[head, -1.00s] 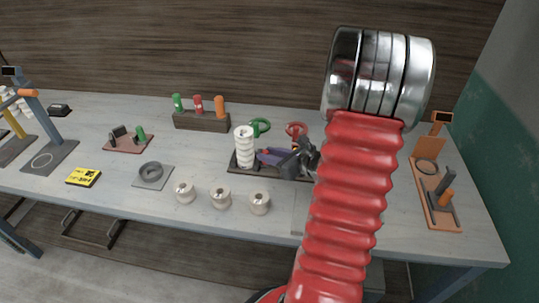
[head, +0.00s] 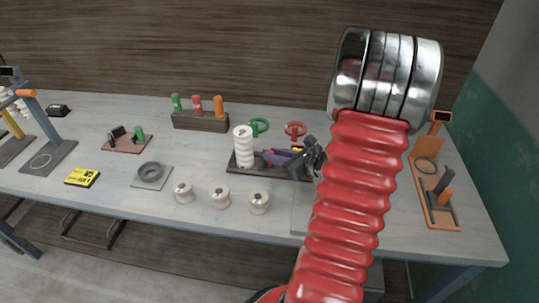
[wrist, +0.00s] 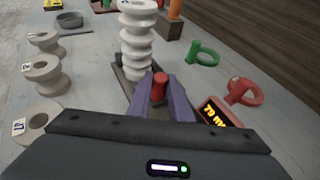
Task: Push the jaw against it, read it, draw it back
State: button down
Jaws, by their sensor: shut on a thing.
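A white ribbed insulator (head: 243,147) stands upright at the left end of a dark measuring base (head: 234,172). It also shows in the wrist view (wrist: 137,40). My gripper (head: 268,157) is low over the base, to the insulator's right. In the wrist view its purple fingers (wrist: 160,92) are shut on a red knob (wrist: 160,79), close in front of the insulator. The jaw under the knob is mostly hidden, so I cannot tell whether it touches the insulator. A small display (wrist: 214,112) glows orange beside my fingers; its tilted, partly covered figures are not surely readable.
Green ring (head: 259,126) and red ring (head: 295,129) gauges lie behind the base. A block with coloured pegs (head: 201,122) stands at the back. Several cream spools (head: 220,196) line the front. An orange stand (head: 437,205) is at the right.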

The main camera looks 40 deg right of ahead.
jog(key=shift+s+d, duration=0.5)
jog(key=shift+s, duration=0.05)
jog(key=c, duration=1.6)
grip_release()
jog(key=v, duration=1.4)
jog(key=shift+a+f, duration=0.1)
